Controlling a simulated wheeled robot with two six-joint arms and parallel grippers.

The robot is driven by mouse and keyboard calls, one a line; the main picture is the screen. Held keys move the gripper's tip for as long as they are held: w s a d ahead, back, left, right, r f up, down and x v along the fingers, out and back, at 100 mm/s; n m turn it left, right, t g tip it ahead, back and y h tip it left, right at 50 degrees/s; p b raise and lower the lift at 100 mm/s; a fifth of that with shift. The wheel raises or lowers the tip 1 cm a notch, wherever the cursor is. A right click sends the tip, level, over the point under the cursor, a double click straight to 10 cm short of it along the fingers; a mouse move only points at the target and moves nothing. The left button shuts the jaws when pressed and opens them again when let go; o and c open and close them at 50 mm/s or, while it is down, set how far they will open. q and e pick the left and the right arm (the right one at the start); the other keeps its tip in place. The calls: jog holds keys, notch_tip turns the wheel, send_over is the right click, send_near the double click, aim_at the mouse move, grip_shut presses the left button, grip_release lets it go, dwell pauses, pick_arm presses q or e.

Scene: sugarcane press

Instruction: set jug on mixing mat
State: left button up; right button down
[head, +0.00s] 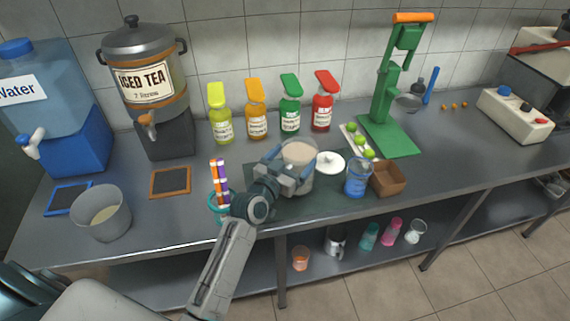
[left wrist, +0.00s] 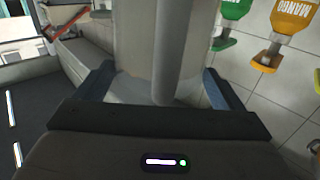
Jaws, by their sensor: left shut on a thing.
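The jug (head: 299,153) is a clear, pale vessel with beige contents, upright at the middle of the counter. My left gripper (head: 289,167) is shut on the jug, a finger on either side. In the left wrist view the jug's wall and handle (left wrist: 166,50) fill the space between the fingers (left wrist: 160,92). The dark mixing mat (head: 325,197) lies flat beneath the jug. I cannot tell whether the jug's base touches it. My right gripper is not in view.
A white disc (head: 330,162), a blue cup (head: 357,177) and a brown box (head: 389,178) stand right of the jug. Several syrup bottles (head: 256,117) stand behind. A teal holder with straws (head: 219,187) is to the left, near the front edge.

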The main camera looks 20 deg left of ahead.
aim_at(292, 168)
pick_arm(q)
jog(key=shift+w+f, duration=0.1)
jog(key=shift+f, duration=1.6)
jog(key=o, duration=1.8)
jog(key=shift+f, duration=0.1)
jog(key=shift+s, duration=0.2)
jog(key=s+a+b, duration=0.2)
jog(key=s, duration=0.9)
jog(key=shift+s+a, duration=0.15)
jog(key=shift+s, duration=0.2)
